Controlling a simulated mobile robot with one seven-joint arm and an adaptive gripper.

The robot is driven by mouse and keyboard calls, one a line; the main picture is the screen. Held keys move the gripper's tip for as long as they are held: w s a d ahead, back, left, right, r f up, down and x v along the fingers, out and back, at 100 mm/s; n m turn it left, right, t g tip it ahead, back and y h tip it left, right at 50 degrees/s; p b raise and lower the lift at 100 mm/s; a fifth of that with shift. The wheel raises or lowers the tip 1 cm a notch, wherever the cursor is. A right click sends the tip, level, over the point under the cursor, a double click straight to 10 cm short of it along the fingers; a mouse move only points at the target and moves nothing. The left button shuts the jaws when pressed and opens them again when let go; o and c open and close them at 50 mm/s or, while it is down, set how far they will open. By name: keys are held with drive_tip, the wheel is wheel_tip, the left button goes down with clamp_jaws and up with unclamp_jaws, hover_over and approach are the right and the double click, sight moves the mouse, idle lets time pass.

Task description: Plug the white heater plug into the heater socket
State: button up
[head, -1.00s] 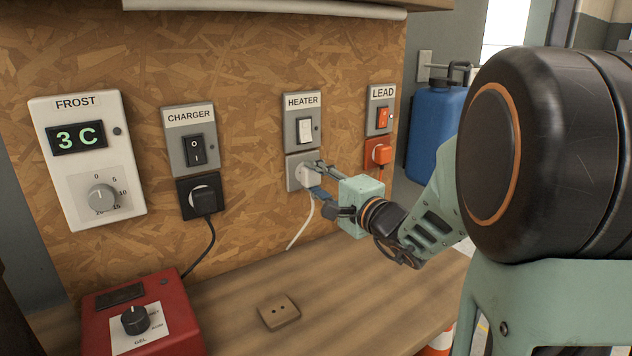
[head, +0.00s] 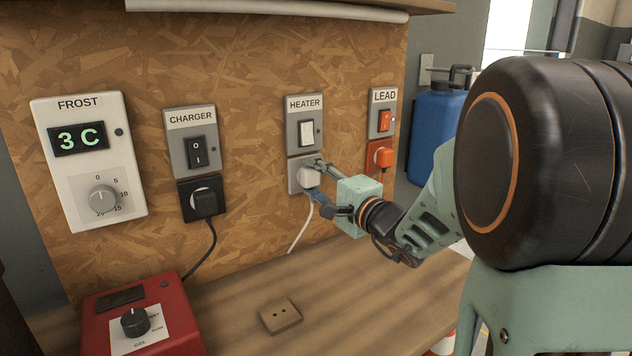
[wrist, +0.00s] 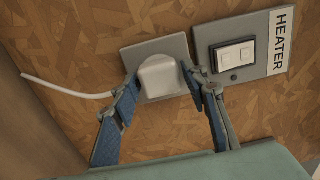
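The white heater plug (head: 308,177) sits against the face of the grey heater socket (head: 294,180), below the HEATER switch. Its pins are hidden. In the wrist view the plug (wrist: 158,77) lies squarely over the middle of the socket plate (wrist: 184,50), with its white cord running off to the left. My gripper (wrist: 161,84) has one blue-padded finger on each side of the plug, spread apart, with narrow gaps seeming to show beside it. In the head view my gripper (head: 317,178) reaches the plug from the right.
The HEATER switch (head: 306,133) is just above the socket. The orange lead plug (head: 383,157) is to the right, and the black charger plug (head: 205,203) to the left.

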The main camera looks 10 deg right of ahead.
drive_tip(key=shift+o, duration=1)
drive_tip(key=v, duration=1.2)
drive_tip(key=shift+a, duration=0.1)
